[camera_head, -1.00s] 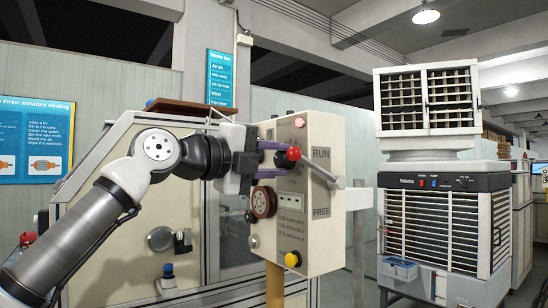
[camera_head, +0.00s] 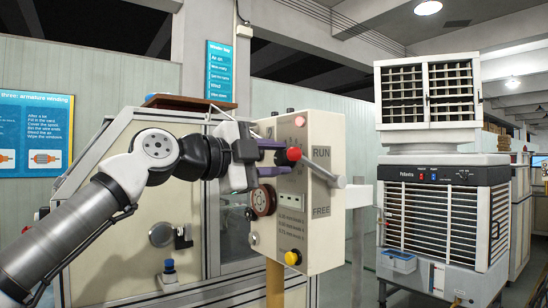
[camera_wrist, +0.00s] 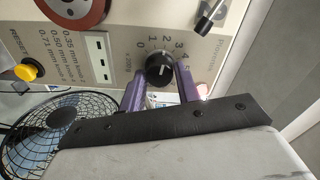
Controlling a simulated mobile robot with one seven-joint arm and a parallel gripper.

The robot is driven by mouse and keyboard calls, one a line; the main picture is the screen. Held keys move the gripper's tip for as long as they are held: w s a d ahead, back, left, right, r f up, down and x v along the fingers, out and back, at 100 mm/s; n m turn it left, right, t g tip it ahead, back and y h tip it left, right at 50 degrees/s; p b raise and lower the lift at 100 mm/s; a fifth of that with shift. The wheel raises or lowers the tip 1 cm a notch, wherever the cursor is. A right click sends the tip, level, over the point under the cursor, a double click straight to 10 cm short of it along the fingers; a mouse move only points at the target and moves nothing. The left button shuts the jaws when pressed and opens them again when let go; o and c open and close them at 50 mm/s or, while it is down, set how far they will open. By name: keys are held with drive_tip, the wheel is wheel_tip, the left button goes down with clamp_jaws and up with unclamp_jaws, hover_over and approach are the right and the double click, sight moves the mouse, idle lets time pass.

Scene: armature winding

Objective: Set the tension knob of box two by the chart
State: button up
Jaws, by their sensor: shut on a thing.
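The box (camera_head: 322,235) is a beige control panel on a yellow post, marked RUN and FREE on its side. Its tension knob (camera_wrist: 158,67) is black with a white mark, inside a numbered dial (camera_wrist: 165,42). I cannot tell exactly which number the mark meets. My gripper (camera_wrist: 160,74) has its purple fingers shut on the knob, one on each side. Small wire-size lines (camera_wrist: 58,52), in millimetres, are printed on the panel; a blue wall chart (camera_head: 220,72) hangs behind.
A lever (camera_head: 322,166) with a red ball end sticks out beside my fingers. A reddish disc (camera_head: 263,201) and a yellow button (camera_head: 292,258) sit lower on the panel. A fan (camera_wrist: 50,125) shows in the wrist view. An air cooler (camera_head: 445,225) stands to the right.

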idle(0.3)
drive_tip(key=o, duration=1)
drive_tip(key=shift+c, duration=0.2)
drive_tip(key=shift+a, duration=0.1)
drive_tip(key=b+v, duration=0.3)
drive_tip(key=v, duration=1)
drive_tip(key=shift+s+a, duration=0.25)
